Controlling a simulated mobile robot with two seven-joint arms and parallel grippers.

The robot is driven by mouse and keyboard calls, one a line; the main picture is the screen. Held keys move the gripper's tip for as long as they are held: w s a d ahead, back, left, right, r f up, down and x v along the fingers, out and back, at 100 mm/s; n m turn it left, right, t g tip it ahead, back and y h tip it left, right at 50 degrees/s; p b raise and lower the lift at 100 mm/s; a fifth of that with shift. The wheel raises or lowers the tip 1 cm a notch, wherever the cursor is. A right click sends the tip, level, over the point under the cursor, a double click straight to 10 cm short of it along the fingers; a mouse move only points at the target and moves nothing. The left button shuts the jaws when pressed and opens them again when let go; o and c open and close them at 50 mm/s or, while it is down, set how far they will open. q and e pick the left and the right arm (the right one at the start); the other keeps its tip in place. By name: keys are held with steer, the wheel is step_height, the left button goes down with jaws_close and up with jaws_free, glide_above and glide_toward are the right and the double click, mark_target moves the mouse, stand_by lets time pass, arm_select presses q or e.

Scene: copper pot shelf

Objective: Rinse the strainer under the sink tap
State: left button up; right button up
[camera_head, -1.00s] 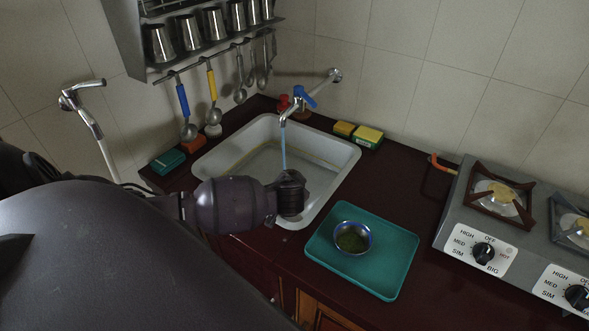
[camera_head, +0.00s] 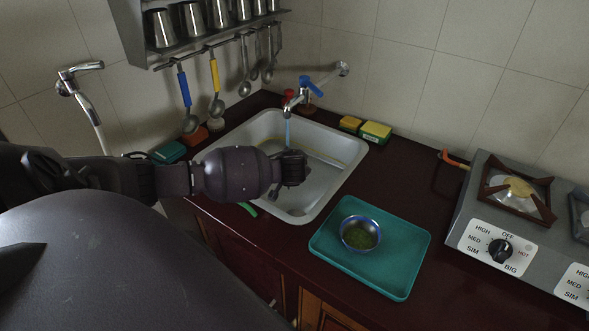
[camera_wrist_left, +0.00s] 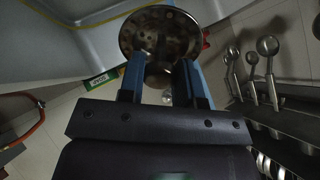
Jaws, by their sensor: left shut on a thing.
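My left gripper (camera_head: 293,168) is over the white sink (camera_head: 333,186), and in the head view its wrist hides what it holds. In the left wrist view the gripper (camera_wrist_left: 164,85) is shut on the strainer, a round, dark metal piece (camera_wrist_left: 160,32) just beyond the blue fingers. The tap (camera_head: 298,97) with a blue handle sticks out from the wall above the sink. A thin bluish stream of water (camera_head: 288,131) falls from it just behind my gripper; I cannot tell whether it hits the strainer. My right gripper is not in view.
A teal tray (camera_head: 330,262) with a small bowl of green contents (camera_head: 361,233) lies right of the sink. Yellow-green sponges (camera_head: 375,132) lie behind it. A stove (camera_head: 480,215) stands at right. Ladles and a shelf hang at back left. A green piece (camera_head: 247,209) shows below my forearm.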

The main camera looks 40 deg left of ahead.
arm_select(q)
steer(key=shift+w+a+f+b, duration=0.3)
steer(key=shift+w+a+b, duration=0.1)
steer(key=shift+w+a, duration=0.6)
steer(key=shift+w+a+f+b, duration=0.2)
steer(key=shift+w+a+b, duration=0.3)
steer(key=shift+w+a, duration=0.3)
steer(key=shift+w, duration=0.05)
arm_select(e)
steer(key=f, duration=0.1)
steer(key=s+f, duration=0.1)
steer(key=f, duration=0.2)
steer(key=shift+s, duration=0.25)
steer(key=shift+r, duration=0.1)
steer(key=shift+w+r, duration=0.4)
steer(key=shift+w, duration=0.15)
arm_select(q)
steer(key=shift+w+d, duration=0.15)
steer(key=shift+d, duration=0.05)
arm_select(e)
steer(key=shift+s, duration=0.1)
